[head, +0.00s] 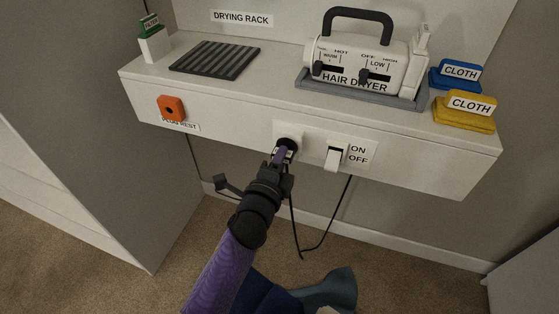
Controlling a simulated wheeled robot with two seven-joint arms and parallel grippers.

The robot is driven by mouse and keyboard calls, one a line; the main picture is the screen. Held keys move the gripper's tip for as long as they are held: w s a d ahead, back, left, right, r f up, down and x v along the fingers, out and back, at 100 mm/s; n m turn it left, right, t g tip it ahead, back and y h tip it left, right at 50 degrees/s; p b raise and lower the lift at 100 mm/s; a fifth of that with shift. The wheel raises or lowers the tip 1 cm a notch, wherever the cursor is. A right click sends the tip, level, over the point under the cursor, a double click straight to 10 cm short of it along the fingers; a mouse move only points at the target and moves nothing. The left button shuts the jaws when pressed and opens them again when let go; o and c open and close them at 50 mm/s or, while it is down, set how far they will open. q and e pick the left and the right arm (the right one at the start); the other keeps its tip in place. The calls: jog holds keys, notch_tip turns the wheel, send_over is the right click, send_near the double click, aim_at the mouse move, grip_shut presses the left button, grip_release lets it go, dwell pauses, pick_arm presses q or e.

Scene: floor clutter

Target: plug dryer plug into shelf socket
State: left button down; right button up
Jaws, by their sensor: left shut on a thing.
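The shelf socket (288,143) is a dark round fitting on a white plate on the shelf's front face, left of the ON/OFF switch. My left gripper (283,155) is at it, shut on the dryer plug. The plug is mostly hidden by the fingers and the socket, and I cannot tell how far it sits in the socket. A black cord (300,240) hangs below the gripper, loops low and rises toward the shelf underside. The hair dryer (390,68), white with a black handle, rests in a grey tray (350,97) on the shelf. My right gripper is not in view.
The white switch (334,157) juts out close to the right of the socket. An orange plug rest (171,108) is at the left of the shelf front. A drying rack (214,59), a blue cloth (455,77) and a yellow cloth (464,117) lie on top.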

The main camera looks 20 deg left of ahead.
pick_arm(q)
jog(key=shift+w, duration=0.2)
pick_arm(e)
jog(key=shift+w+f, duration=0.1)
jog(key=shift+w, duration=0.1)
pick_arm(q)
jog(key=c, duration=0.6)
grip_release()
jog(key=shift+w, duration=0.1)
jog(key=shift+o, duration=0.4)
jog(key=s+p, duration=0.2)
jog(key=s, duration=0.8)
jog(key=shift+a, duration=0.15)
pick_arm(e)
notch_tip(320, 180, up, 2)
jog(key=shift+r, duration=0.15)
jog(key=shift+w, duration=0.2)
